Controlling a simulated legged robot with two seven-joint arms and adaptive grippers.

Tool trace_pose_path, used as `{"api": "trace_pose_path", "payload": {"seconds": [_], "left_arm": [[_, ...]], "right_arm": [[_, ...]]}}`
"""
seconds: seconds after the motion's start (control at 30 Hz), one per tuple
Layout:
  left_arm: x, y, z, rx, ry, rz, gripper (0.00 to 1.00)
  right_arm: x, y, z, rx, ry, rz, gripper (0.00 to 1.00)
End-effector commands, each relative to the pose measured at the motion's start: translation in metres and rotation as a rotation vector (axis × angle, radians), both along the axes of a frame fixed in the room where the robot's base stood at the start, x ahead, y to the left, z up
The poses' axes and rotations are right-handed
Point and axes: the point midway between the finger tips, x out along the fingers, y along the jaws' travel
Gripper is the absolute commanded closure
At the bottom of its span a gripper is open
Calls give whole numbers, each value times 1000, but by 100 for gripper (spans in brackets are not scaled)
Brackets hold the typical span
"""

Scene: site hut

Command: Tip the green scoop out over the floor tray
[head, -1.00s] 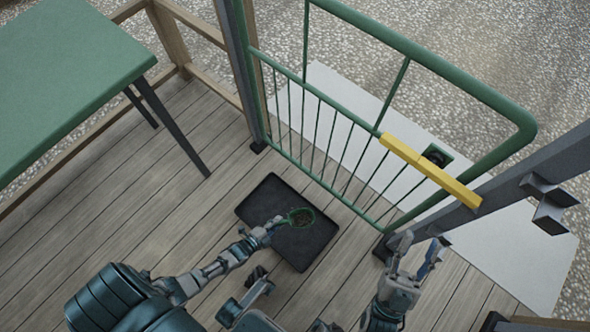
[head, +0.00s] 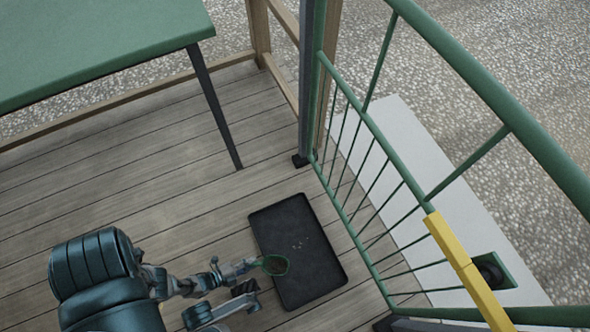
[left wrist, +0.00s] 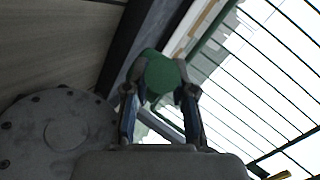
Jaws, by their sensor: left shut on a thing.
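The green scoop (head: 275,265) is held by my left gripper (head: 251,265), which is shut on its handle. In the head view the scoop's bowl overlaps the left edge of the floor tray (head: 310,272); its inside looks dark, and I cannot tell how much it holds. The tray is black, rectangular and flat on the boards, with a few small pale specks on it. In the left wrist view the green scoop (left wrist: 160,75) shows beyond the two fingers of my left gripper (left wrist: 158,102). My right gripper is out of view.
A green gate (head: 398,165) with a yellow bar (head: 465,270) stands right of the tray. A green-topped table (head: 95,45) is at the upper left, one dark leg (head: 215,112) on the floor. The plank floor (head: 130,180) between table and tray is clear.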

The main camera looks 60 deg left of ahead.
Motion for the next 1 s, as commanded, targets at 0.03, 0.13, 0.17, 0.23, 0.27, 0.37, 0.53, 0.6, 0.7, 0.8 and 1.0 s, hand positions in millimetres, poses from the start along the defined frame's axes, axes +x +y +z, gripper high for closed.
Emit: {"api": "trace_pose_path", "payload": {"seconds": [0.03, 0.13, 0.17, 0.23, 0.27, 0.37, 0.53, 0.6, 0.7, 0.8, 1.0], "left_arm": [[1, 1, 2, -2, 1, 1, 100], [4, 3, 3, -11, 22, 4, 100], [4, 4, 4, -15, 30, 3, 100], [6, 4, 6, -24, 50, 2, 100], [7, 4, 8, -29, 57, 2, 100], [12, 6, 12, -43, 88, -1, 100], [19, 9, 19, -79, 164, -1, 100], [26, 13, 17, -100, 210, -2, 100], [31, 15, 15, -125, 264, 0, 100], [37, 17, 15, -147, 307, -2, 100], [49, 23, 21, -190, 398, 0, 100]], "right_arm": [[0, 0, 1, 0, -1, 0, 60], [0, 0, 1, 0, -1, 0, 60], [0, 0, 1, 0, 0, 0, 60], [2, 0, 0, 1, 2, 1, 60], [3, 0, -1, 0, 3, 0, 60], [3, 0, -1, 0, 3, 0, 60], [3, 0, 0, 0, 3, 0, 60], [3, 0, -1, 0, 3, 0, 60], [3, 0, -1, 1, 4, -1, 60], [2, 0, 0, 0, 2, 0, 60], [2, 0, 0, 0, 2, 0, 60]]}}
